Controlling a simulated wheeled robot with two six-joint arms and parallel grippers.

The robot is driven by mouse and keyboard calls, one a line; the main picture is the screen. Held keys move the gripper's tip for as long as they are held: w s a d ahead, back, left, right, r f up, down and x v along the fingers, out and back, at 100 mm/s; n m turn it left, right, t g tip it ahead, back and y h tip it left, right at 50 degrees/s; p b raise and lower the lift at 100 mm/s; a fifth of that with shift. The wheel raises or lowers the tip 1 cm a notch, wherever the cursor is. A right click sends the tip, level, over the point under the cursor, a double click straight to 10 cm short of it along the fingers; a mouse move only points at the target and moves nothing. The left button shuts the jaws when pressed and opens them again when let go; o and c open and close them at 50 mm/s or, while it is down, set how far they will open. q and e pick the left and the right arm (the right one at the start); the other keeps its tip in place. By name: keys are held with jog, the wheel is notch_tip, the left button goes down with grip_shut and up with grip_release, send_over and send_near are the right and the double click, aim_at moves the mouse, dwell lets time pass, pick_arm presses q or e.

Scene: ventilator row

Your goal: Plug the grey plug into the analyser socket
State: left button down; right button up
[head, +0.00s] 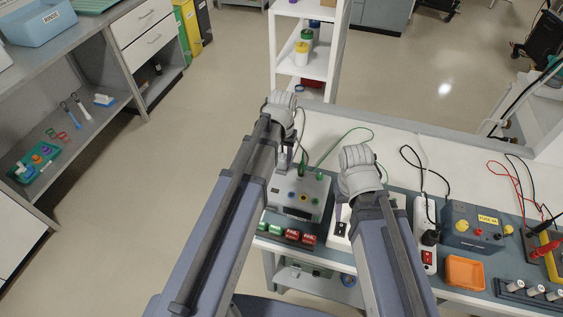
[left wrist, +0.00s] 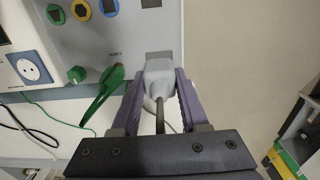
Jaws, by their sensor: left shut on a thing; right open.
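In the left wrist view my left gripper (left wrist: 160,90) is shut on the grey plug (left wrist: 160,76), with its dark cord running back between the fingers. The plug's front end is at a grey square (left wrist: 158,56) on the lower edge of the analyser (left wrist: 211,12); I cannot tell whether it touches or has entered it. In the head view the analyser (head: 301,193) is a grey box on the bench, and my left gripper (head: 287,157) is at its back left, with the plug hidden. My right gripper (head: 344,196) is open over the bench to the right, its fingers mostly hidden.
A green clip (left wrist: 107,88) on a green lead hangs close left of the plug. A power strip (head: 428,210), blue box (head: 471,225) and orange tray (head: 465,271) stand to the right. Several thin leads cross the white bench.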

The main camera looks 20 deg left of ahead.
aim_at(282, 153)
pick_arm(q)
jog(key=shift+r+p, duration=1.6)
jog(key=shift+r, duration=0.1)
pick_arm(e)
jog(key=shift+r, duration=1.75)
